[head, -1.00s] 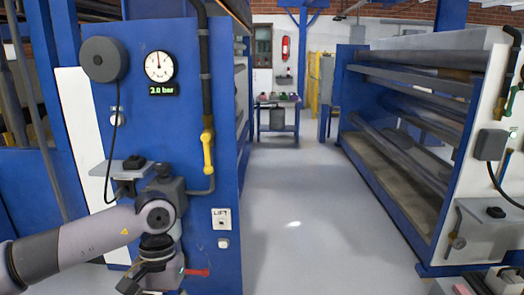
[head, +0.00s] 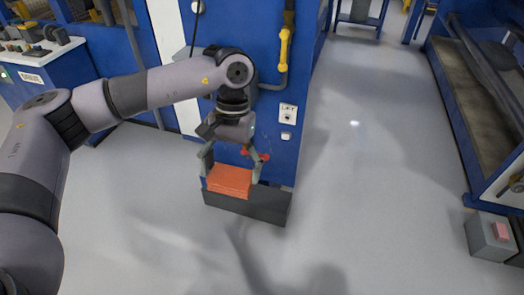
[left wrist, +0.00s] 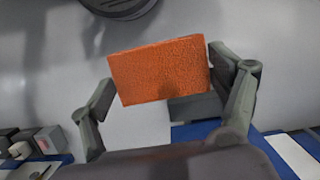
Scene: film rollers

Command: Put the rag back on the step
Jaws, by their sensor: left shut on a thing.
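An orange-red rag (head: 229,181), a folded block shape, is between the fingers of my left gripper (head: 232,173), which is shut on it. The dark grey step (head: 265,204) is low against the foot of the blue machine. The rag appears over the step's left part; I cannot tell whether it touches the top. In the left wrist view the rag (left wrist: 160,72) spans most of the room between the fingertips of my left gripper (left wrist: 168,85). A piece of the grey step (left wrist: 195,107) shows behind it. My right gripper is not in view.
A red handle (head: 255,153) sticks out of the blue machine (head: 270,100) close to the gripper. A grey block with a pink item (head: 501,231) stands at the right by another machine. The grey floor (head: 370,180) between is clear.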

